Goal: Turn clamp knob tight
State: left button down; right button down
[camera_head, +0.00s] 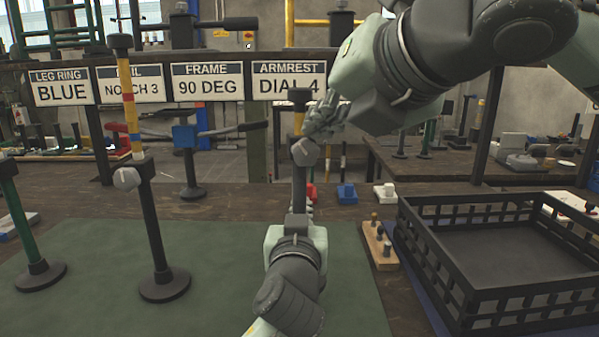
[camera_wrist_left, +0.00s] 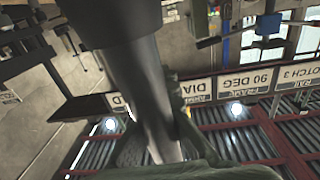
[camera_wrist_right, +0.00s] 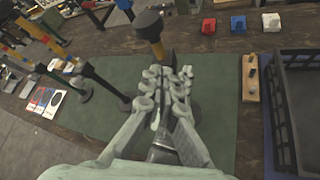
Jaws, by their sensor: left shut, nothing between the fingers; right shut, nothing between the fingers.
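A dark post (camera_head: 298,185) with a yellow band (camera_head: 298,123) and black cap stands in the middle of the head view. Its grey clamp knob (camera_head: 304,152) is below the band. My right gripper (camera_head: 328,122) is shut and empty, just right of the post and slightly above the knob; contact cannot be told. The right wrist view shows its fingers (camera_wrist_right: 165,95) pointing at the post, whose yellow band (camera_wrist_right: 158,50) is beyond them; the knob is not clear there. My left gripper (camera_wrist_left: 180,135) is shut, partly seen beside a dark pole in the left wrist view. My arm hides the post's base.
Another banded post (camera_head: 152,225) with a grey knob stands to the left on the green mat (camera_head: 220,260). A black crate (camera_head: 500,292) and a wooden block with pegs (camera_head: 379,246) lie to the right. Signs (camera_head: 209,83) hang behind.

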jog(key=shift+s+a+f, duration=0.1)
jog(key=shift+f, duration=0.4)
dwell(0.3)
jog(key=shift+d+f, duration=0.3)
jog(key=shift+d, duration=0.25)
dwell(0.6)
jog(key=shift+d+r, duration=0.1)
jog(key=shift+r, duration=0.05)
dwell(0.3)
jog(key=shift+s+d+r, duration=0.1)
jog(key=shift+s+d, duration=0.1)
jog(key=shift+s, duration=0.75)
jog(key=shift+s+d+r, duration=0.15)
jog(key=shift+s+d, duration=0.1)
jog(key=shift+s, duration=0.65)
jog(key=shift+s+d+r, duration=0.1)
jog(key=shift+s+d, duration=0.1)
jog(key=shift+s, duration=0.75)
